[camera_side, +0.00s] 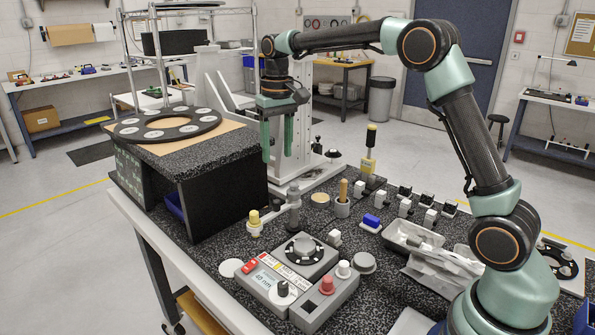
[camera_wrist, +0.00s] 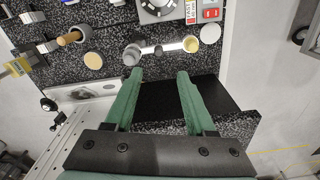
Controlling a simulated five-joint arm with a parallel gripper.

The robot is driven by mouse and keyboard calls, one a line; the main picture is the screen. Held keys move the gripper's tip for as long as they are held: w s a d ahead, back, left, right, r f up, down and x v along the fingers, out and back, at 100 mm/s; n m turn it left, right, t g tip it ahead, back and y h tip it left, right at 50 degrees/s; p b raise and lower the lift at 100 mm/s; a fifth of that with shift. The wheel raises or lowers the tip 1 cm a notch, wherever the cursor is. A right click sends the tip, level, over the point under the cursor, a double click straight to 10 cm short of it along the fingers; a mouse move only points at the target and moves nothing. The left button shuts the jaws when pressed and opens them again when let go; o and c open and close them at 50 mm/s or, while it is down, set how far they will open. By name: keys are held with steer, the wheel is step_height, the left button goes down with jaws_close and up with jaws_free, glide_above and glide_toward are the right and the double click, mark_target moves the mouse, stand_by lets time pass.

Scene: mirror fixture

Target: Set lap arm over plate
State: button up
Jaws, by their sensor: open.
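The round dark plate (camera_side: 303,248) with a light hub sits on a grey machine in the side view; part of it shows at the top edge of the wrist view (camera_wrist: 155,8). What looks like the lap arm (camera_wrist: 160,48) is a pale bar with a grey post at one end and a cream knob at the other. It lies beside the plate, not over it. In the side view its yellow knob (camera_side: 254,217) and grey post (camera_side: 293,203) show. My gripper (camera_side: 277,157) is open and empty, fingers pointing down, above and behind the arm; its fingertips also show in the wrist view (camera_wrist: 159,74).
A black speckled block (camera_side: 225,165) with a large dark ring (camera_side: 167,125) on top stands left of my gripper. Control knobs (camera_side: 327,284) are at the front.

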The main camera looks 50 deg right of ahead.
mark_target(276, 200)
steer(key=f, duration=0.4)
steer(key=w+f, duration=0.1)
steer(key=f, duration=0.8)
steer(key=shift+w+d+f, duration=0.15)
steer(key=shift+d+f, duration=0.05)
steer(key=shift+f, duration=0.15)
jaws_close()
steer(key=shift+r, duration=0.1)
stand_by(0.9)
